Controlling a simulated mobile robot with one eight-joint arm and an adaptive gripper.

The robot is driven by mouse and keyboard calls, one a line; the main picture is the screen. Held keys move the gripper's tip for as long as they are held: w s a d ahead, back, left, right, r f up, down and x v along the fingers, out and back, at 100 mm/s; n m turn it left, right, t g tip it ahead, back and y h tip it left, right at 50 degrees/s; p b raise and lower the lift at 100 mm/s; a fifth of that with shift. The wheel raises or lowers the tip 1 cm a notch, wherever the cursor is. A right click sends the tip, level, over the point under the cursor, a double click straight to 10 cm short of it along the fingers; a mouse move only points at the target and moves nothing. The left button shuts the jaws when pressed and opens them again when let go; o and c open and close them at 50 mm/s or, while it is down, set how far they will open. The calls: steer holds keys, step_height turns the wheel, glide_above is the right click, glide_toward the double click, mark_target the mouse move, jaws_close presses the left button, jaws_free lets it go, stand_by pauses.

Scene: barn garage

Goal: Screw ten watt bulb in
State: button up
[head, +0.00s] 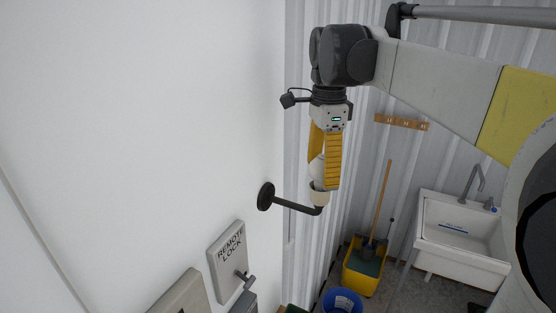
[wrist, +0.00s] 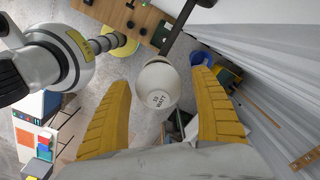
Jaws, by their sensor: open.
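The ten watt bulb (wrist: 158,85) is white and rounded, with "10 WATT" printed on the end facing the wrist camera. It also shows in the head view (head: 316,172), partly covered by a finger. My gripper (head: 325,186) points down with its yellow fingers on either side of the bulb. In the wrist view the fingers (wrist: 161,80) are apart, with visible gaps to the bulb. The bulb stands right above a pale socket (head: 319,198) at the end of a dark wall-mounted arm (head: 292,204). The bulb's base is hidden, so how deep it sits cannot be told.
A "REMOTE LOCK" box (head: 228,262) with a handle is on the white wall at lower left. A white sink (head: 462,236), a yellow mop bucket (head: 363,268) and a blue bucket (head: 343,301) stand below right. Corrugated wall lies behind my gripper.

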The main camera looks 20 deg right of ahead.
steer(key=n, duration=0.5)
steer(key=shift+n, duration=0.4)
steer(key=n, duration=0.3)
steer(key=shift+n, duration=0.3)
steer(key=n, duration=0.3)
steer(key=shift+n, duration=0.4)
steer(key=n, duration=0.3)
steer(key=shift+n+p, duration=0.3)
steer(key=shift+n, duration=0.1)
steer(key=c, duration=0.9)
steer(key=m, duration=0.4)
steer(key=shift+m, duration=1)
